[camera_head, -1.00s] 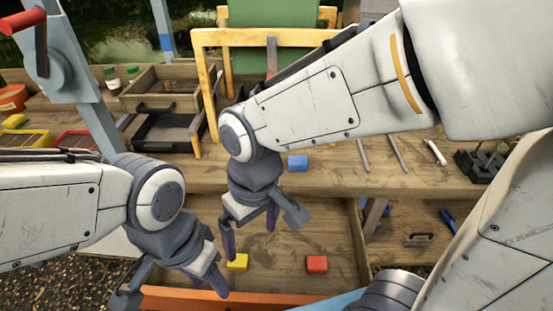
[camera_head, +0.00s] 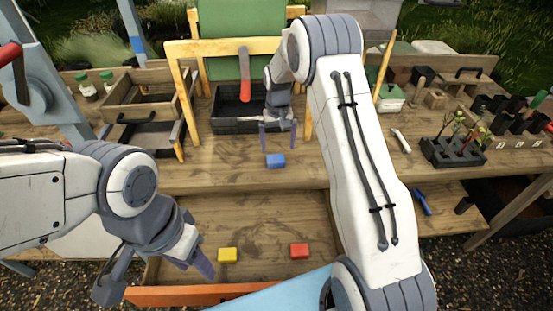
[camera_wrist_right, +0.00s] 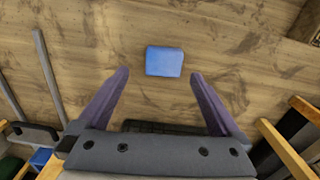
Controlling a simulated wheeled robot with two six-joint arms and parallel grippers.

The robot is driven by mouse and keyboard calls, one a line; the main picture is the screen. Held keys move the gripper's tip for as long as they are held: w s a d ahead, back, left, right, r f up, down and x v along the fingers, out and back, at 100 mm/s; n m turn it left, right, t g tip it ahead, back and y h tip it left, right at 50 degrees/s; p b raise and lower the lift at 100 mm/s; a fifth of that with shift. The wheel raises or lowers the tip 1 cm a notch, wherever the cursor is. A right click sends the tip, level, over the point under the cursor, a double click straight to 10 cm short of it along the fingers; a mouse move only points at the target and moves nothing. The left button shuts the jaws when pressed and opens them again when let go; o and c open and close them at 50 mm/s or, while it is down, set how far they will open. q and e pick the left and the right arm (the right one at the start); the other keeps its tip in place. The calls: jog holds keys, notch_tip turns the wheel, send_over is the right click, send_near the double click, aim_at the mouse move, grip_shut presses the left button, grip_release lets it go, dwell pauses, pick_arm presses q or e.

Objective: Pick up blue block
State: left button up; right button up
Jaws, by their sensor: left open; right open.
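The blue block (camera_head: 276,161) lies on the wooden bench top near its front edge. In the right wrist view the blue block (camera_wrist_right: 164,61) sits just beyond the fingertips, between their lines, with no finger touching it. My right gripper (camera_head: 278,146) is open and empty, its fingers pointing down over the bench just behind the block; it also shows in the right wrist view (camera_wrist_right: 158,75). My left gripper (camera_head: 155,285) is open and empty at the lower left, by the drawer's orange front.
An open drawer (camera_head: 262,220) below the bench top holds a yellow block (camera_head: 228,254) and a red block (camera_head: 299,251). A yellow wooden frame (camera_head: 222,47) and a black tray (camera_head: 232,122) stand behind. A black plant rack (camera_head: 455,152) is at right.

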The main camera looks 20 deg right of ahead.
aim_at(276, 158)
jog(key=f, duration=0.1)
jog(key=f+p, duration=0.1)
jog(key=f, duration=0.1)
jog(key=f+p, duration=0.1)
jog(key=f, duration=0.1)
jog(key=shift+w+a+f, duration=0.2)
jog(key=shift+a+f, duration=0.05)
jog(key=shift+f, duration=0.25)
jog(key=c, duration=1.3)
